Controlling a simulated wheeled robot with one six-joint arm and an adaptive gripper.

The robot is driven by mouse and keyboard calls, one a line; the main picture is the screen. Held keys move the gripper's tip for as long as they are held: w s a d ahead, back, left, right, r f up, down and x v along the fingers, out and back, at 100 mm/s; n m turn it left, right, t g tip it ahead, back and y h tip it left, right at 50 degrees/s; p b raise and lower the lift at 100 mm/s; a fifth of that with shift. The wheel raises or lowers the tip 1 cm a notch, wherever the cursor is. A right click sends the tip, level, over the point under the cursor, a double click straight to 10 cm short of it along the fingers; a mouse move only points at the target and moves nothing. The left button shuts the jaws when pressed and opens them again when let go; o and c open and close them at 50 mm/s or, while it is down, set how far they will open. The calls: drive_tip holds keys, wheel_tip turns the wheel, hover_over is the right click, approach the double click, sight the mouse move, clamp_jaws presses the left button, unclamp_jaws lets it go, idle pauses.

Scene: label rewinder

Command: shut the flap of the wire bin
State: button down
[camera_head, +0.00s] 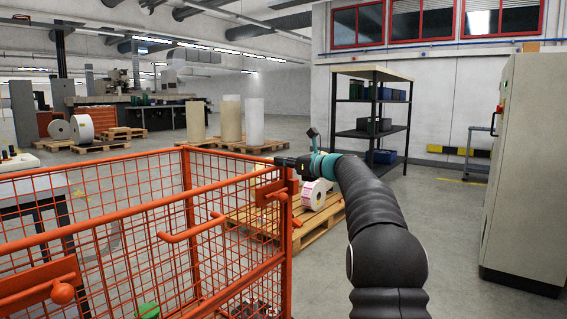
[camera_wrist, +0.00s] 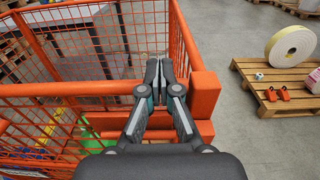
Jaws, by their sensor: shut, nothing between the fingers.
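The orange wire bin (camera_head: 140,163) stands at the left front of the head view, its mesh walls and top rails showing. It also fills the left of the wrist view (camera_wrist: 60,89). Bent orange handles (camera_head: 190,230) stick out on its near side. I cannot tell for sure which panel is the flap or how far it stands open. My gripper (camera_head: 283,161) is at the bin's right corner, at about the height of the top rail. In the wrist view my gripper (camera_wrist: 160,72) is shut and empty, its fingers above the rail beside the corner post (camera_wrist: 205,96). Contact cannot be told.
A pallet (camera_wrist: 290,95) with a label roll (camera_wrist: 290,46) and small orange parts lies right of the bin. A dark shelf (camera_head: 372,118) stands behind, and a pale cabinet (camera_head: 522,165) at the right. Green items (camera_wrist: 97,140) lie in the bin.

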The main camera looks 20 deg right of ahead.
drive_tip(key=shift+d, duration=0.25)
drive_tip(key=shift+s, duration=0.15)
drive_tip(key=s+d+r+p, duration=0.1)
drive_tip(key=s+d+r, duration=0.5)
drive_tip(key=s, duration=0.3)
drive_tip(key=shift+d+r, duration=0.15)
drive_tip(key=shift+r, duration=0.4)
